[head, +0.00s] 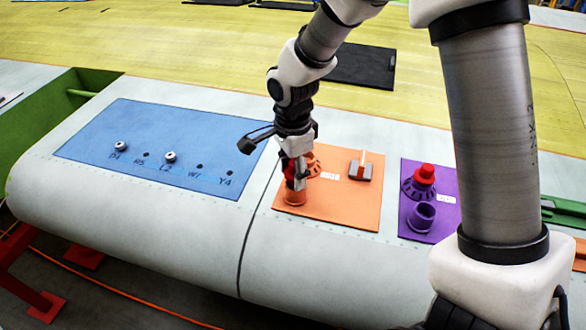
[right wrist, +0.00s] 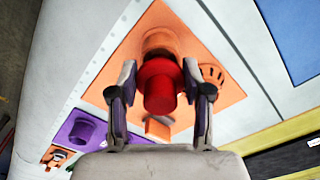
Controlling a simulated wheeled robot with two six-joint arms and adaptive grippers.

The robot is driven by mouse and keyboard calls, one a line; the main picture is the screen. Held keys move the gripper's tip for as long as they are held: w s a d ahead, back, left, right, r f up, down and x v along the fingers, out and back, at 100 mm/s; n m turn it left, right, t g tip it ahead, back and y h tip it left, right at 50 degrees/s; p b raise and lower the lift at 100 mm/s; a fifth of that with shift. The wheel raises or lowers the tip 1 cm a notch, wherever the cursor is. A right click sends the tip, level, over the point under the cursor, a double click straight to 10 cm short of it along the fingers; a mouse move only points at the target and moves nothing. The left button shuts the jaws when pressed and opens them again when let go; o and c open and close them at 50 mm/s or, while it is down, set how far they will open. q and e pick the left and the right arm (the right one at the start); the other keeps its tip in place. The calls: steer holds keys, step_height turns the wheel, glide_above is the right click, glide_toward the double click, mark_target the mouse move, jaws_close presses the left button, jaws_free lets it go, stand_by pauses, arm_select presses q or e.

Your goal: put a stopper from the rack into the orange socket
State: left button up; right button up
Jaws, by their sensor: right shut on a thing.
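My right gripper (head: 297,178) is shut on a red stopper (right wrist: 160,88) above the orange panel. The stopper is mostly hidden by the fingers in the head view. The orange socket (head: 295,197) stands at the panel's near left, just below the gripper. In the right wrist view the stopper partly covers the socket (right wrist: 160,42); I cannot tell whether they touch. The orange rack (head: 313,167) is just behind the gripper, partly hidden. It also shows in the right wrist view (right wrist: 212,74), with no stopper visible on it. My left gripper is not in view.
To the right, a purple panel (head: 409,235) holds a purple rack with a red stopper (head: 424,174) and a purple socket (head: 421,216). A blue panel (head: 190,140) with knobs lies left.

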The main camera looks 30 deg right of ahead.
steer(key=shift+f+b, duration=0.65)
steer(key=shift+f, duration=0.5)
stand_by(0.4)
steer(key=o, duration=1.2)
step_height(320, 180, up, 12)
steer(key=shift+f, duration=0.1)
